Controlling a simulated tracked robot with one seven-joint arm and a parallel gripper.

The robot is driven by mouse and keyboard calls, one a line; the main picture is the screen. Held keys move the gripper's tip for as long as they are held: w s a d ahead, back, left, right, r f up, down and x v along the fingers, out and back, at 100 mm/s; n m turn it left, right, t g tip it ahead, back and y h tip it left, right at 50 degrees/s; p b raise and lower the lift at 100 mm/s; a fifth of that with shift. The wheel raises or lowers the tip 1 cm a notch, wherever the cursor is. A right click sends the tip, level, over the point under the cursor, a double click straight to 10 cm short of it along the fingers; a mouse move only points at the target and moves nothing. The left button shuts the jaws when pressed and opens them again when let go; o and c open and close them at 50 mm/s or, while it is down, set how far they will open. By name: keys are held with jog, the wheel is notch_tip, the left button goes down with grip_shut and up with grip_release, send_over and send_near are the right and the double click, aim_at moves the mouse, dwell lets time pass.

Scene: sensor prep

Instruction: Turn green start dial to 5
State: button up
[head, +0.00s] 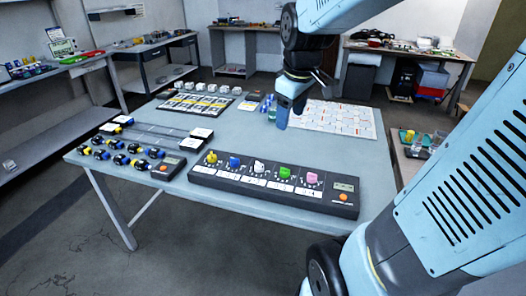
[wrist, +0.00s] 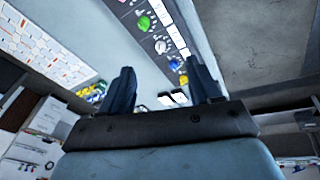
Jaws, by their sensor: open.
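A dark control box (head: 200,178) lies along the front of the table, with yellow, blue, white, green and pink dials in a row. The green dial (head: 286,172) is second from the right, between the white dial (head: 259,166) and the pink dial (head: 312,178). My gripper (head: 285,117) is above the table behind the box, apart from the dials. In the wrist view, my gripper (wrist: 160,66) has its fingers spread with nothing between them. The green dial (wrist: 144,23) shows there above and left of the fingertips. Its setting is too small to read.
A white gridded sheet (head: 335,118) lies at the table's back right, and a dark rack (head: 195,104) at the back left. Several yellow and blue parts (head: 120,158) and a small box (head: 168,167) are at the left. The table between box and sheet is mostly clear.

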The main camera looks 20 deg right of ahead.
jog(key=w+d+f+n+g, duration=0.2)
jog(key=w+f+n, duration=0.2)
jog(key=w+f, duration=0.15)
jog(key=n+g, duration=0.1)
jog(key=n, duration=0.4)
send_over(285, 171)
notch_tip(285, 171, down, 8)
jog(key=f, duration=1.4)
jog(key=shift+w+d, duration=0.1)
jog(key=shift+w, duration=0.15)
jog(key=c, duration=1)
